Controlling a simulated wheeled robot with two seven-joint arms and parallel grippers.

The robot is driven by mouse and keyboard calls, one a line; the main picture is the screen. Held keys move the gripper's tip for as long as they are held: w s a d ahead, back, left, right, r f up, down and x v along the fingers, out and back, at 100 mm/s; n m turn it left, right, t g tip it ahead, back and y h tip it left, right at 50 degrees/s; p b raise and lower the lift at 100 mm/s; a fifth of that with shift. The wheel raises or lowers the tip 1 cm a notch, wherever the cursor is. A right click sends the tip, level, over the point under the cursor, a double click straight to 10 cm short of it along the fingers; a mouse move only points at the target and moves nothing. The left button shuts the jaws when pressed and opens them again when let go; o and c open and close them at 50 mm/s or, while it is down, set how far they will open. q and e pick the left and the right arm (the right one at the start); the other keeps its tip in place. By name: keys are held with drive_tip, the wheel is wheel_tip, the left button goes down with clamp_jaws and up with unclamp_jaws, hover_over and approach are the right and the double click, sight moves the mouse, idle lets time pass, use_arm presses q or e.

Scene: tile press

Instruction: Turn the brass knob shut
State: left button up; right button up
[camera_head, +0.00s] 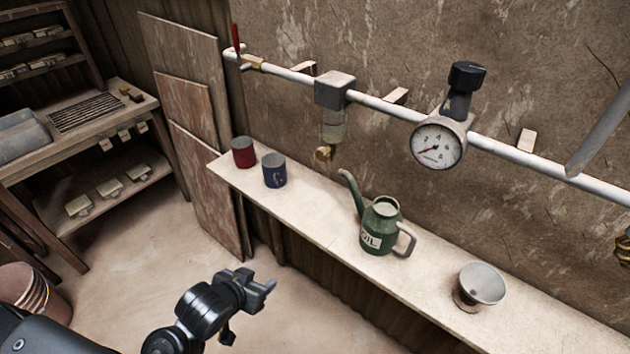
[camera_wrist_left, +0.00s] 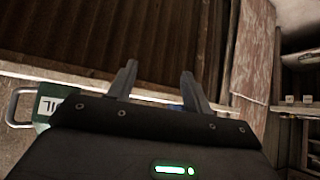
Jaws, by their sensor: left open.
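A small brass knob (camera_head: 325,153) sits at the bottom of the clear bowl under a grey block (camera_head: 334,90) on the white wall pipe (camera_head: 375,101). My left gripper (camera_head: 252,307) is open and empty, low in front of the shelf and well apart from the knob. Its two separated fingers also show in the left wrist view (camera_wrist_left: 158,82), where the knob is not visible. Another brass part (camera_head: 623,247) is cut off at the right edge. My right gripper is not in view.
A gauge (camera_head: 437,146) and a red lever (camera_head: 236,38) are on the pipe. A grey bar (camera_head: 603,130) crosses the upper right.

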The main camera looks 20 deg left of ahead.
use_arm(q)
drive_tip(key=w+d+r+t+h, duration=0.15)
drive_tip(key=w+r+t, duration=0.25)
drive_tip(key=w+r, duration=0.5)
drive_tip(key=m+t+h, duration=0.1)
drive_tip(key=t+h, duration=0.3)
approach(320, 157)
drive_tip(key=p+x, duration=0.2)
drive_tip(key=x, duration=0.5)
drive_tip(key=shift+r, duration=0.15)
drive_tip(key=shift+x, duration=0.85)
drive_tip(key=c, duration=1)
